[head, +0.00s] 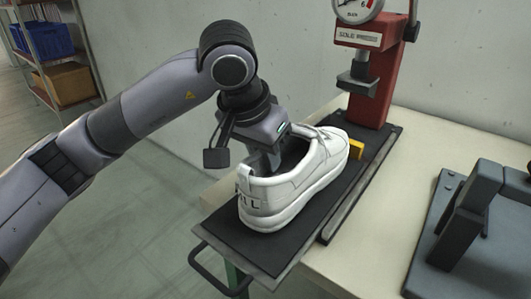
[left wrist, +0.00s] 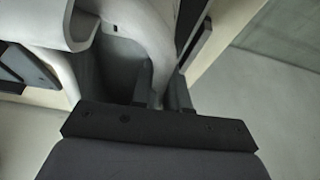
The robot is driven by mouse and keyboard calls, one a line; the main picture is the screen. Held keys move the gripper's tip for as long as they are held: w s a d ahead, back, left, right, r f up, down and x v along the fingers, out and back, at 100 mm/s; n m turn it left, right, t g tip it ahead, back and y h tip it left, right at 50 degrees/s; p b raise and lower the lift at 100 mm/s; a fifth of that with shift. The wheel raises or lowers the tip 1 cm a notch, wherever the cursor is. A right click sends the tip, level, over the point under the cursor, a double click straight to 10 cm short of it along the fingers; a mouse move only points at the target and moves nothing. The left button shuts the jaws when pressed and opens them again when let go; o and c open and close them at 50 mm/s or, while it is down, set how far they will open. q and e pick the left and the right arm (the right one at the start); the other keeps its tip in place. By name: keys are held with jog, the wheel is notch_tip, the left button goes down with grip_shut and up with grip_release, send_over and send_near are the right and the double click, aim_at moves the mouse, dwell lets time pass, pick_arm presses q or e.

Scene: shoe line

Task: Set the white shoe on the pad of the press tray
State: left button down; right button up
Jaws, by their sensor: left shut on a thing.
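The white shoe (head: 306,179) is over the black pad (head: 252,246) of the press tray, upright, with its heel toward the lower left and its toe toward the red press (head: 372,85). Its sole appears to rest on the pad, though I cannot see its full underside. My left gripper (head: 272,160) reaches down at the shoe's opening and is shut on the shoe's collar. The collar between the fingers also shows in the left wrist view (left wrist: 157,75). The tray's front handle (head: 215,272) sticks out at the lower left. My right gripper is not in view.
A dark fixture (head: 470,215) on a plate stands at the right of the pale table (head: 378,222). The press head hangs above the base's far end. Shelves with bins (head: 45,40) stand far left.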

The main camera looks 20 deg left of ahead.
pick_arm(q)
jog(key=shift+f+b, duration=0.4)
jog(key=shift+b, duration=0.05)
jog(key=c, duration=1.1)
grip_release()
jog(key=shift+o, duration=0.2)
